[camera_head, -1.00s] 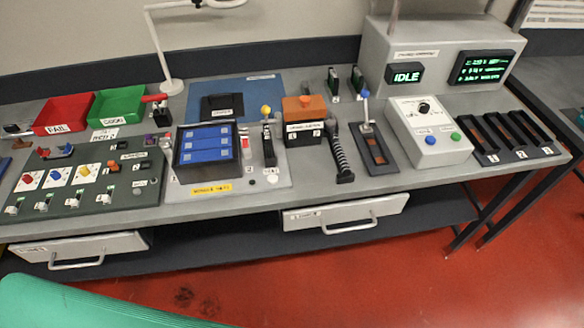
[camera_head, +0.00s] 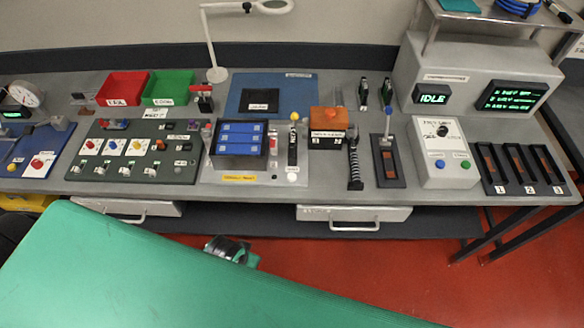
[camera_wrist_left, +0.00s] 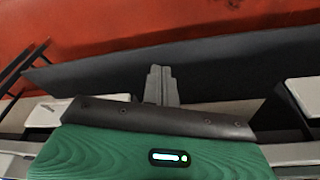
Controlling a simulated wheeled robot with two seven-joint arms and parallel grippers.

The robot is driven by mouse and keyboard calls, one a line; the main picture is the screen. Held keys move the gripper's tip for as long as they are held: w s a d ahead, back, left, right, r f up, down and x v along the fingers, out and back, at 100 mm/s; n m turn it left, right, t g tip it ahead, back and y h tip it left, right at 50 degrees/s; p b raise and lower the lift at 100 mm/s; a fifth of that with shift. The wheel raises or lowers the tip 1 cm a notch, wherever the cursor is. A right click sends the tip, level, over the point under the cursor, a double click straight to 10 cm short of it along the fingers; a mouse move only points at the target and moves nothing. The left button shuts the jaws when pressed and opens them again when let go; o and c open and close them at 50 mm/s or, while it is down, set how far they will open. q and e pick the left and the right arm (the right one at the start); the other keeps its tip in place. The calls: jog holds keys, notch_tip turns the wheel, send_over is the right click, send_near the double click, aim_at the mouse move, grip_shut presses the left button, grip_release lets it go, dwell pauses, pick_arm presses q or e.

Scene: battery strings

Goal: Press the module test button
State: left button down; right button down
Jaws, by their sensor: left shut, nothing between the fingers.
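The module panel (camera_head: 277,180) stands in the middle of the bench with a module of blue cells (camera_head: 240,140) in a black holder. A round white button (camera_head: 292,178) sits on the panel's right part. A grey tester box (camera_head: 445,180) to the right carries a black knob, a blue button (camera_head: 439,163) and a green button (camera_head: 466,164). I cannot read which button is labelled module test. My left gripper (camera_head: 240,254) is low in front of the bench, partly behind my green arm cover. In the left wrist view the gripper (camera_wrist_left: 159,72) is shut and empty. My right gripper is not visible.
Two white drawers (camera_head: 354,214) hang under the bench front, with a dark shelf (camera_head: 430,222) below. Levers, an orange-topped box (camera_head: 327,122) and a slotted rack (camera_head: 523,170) stand on the bench. Red floor lies in front.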

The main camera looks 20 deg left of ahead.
pick_arm(q)
jog(key=w+d+r+n+t+h+p, duration=0.1)
jog(key=w+d+r+n+p, duration=0.15)
jog(key=r, duration=0.65)
jog(key=w+d+r+n+t+h+p, duration=0.1)
jog(key=w+r+n+p, duration=0.2)
jog(key=r, duration=0.5)
jog(key=w+d+r+n+t+h, duration=0.1)
jog(key=w+r+n+t+h, duration=0.1)
jog(key=w+n, duration=1.3)
jog(key=shift+w+d+r+h, duration=0.15)
jog(key=shift+w+r+h, duration=0.7)
jog(key=shift+w, duration=1.5)
jog(key=shift+r+y, duration=0.25)
